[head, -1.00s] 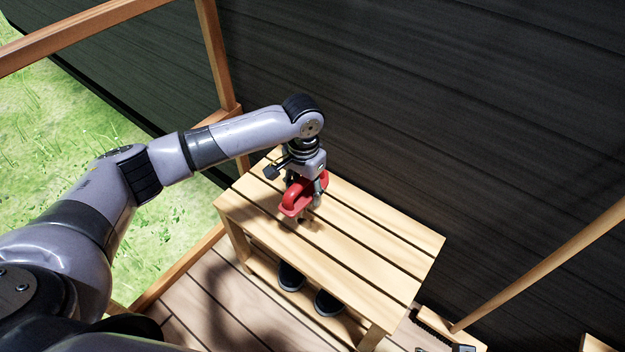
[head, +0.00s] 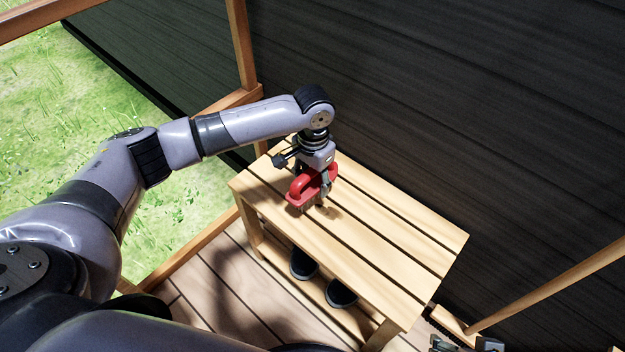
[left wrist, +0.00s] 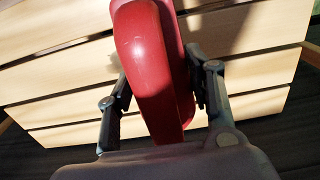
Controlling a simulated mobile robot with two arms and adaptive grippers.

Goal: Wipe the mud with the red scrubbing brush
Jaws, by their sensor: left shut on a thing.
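The red scrubbing brush (head: 301,187) is held over the left part of the slatted wooden bench (head: 405,240), close to its top. Whether its bristles touch the slats I cannot tell. My left gripper (head: 318,192) points down and is shut on the brush. In the left wrist view the red brush (left wrist: 152,65) sits between the two fingers of the gripper (left wrist: 160,85), with the bench slats (left wrist: 55,65) behind it. I cannot make out mud on the visible slats; the spot under the brush is hidden. My right gripper is not in view.
Dark shoes (head: 304,264) stand on the shelf below the bench top. A dark plank wall (head: 460,100) rises behind the bench. A wooden railing (head: 242,50) and grass (head: 60,110) lie to the left. A broom-like pole (head: 545,288) leans at the right.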

